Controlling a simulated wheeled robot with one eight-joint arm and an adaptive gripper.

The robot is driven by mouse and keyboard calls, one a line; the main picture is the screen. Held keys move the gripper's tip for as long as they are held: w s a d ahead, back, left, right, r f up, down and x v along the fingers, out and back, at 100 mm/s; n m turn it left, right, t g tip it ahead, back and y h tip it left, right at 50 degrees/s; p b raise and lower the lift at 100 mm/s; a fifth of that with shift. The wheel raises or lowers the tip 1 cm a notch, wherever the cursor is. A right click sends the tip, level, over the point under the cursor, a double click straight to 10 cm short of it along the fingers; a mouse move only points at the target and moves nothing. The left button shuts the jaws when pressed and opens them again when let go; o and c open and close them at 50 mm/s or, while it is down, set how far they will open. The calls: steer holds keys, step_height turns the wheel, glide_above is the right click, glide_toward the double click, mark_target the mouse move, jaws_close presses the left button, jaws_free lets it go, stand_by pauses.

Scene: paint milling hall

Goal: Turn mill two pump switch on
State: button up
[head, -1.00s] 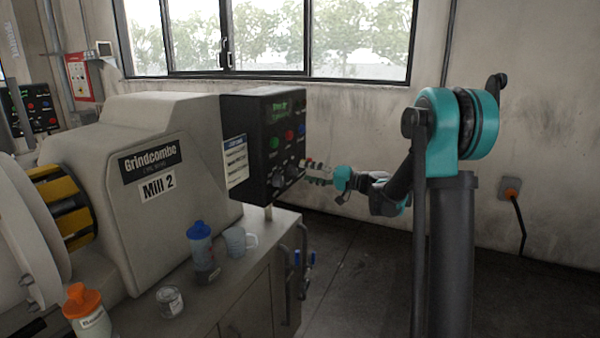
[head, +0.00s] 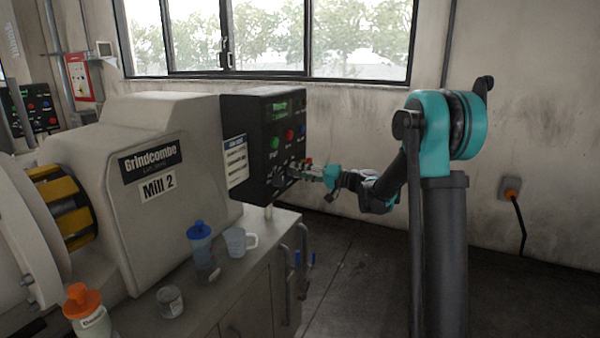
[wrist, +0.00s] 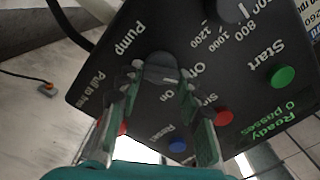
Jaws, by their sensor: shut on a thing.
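The Mill 2 control panel (head: 262,130) is a black box with buttons, knobs and a small green display, at the right end of the mill. In the wrist view its face (wrist: 100,75) appears tilted. The pump switch (wrist: 160,66) is a dark grey rotary knob beside the word "Pump", with "On" printed to its right. My gripper (wrist: 163,82) has one finger on each side of this knob and is shut on it. The fingers hide part of the knob, and its pointing direction is unclear. In the head view my gripper (head: 308,172) is at the panel's lower front.
A green Start button (wrist: 281,76), a red button (wrist: 223,117), a blue Reset button (wrist: 178,146) and a speed knob (wrist: 232,9) sit close by. A blue-capped bottle (head: 201,245) and a mug (head: 237,241) stand on the bench below. Floor to the right is clear.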

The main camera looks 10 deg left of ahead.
steer(key=shift+m, duration=0.4)
steer(key=shift+c, duration=0.5)
steer(key=m, duration=1.1)
steer(key=shift+f, duration=0.25)
steer(key=o, duration=1.2)
steer(key=shift+c, duration=0.2)
steer(key=v, duration=1.2)
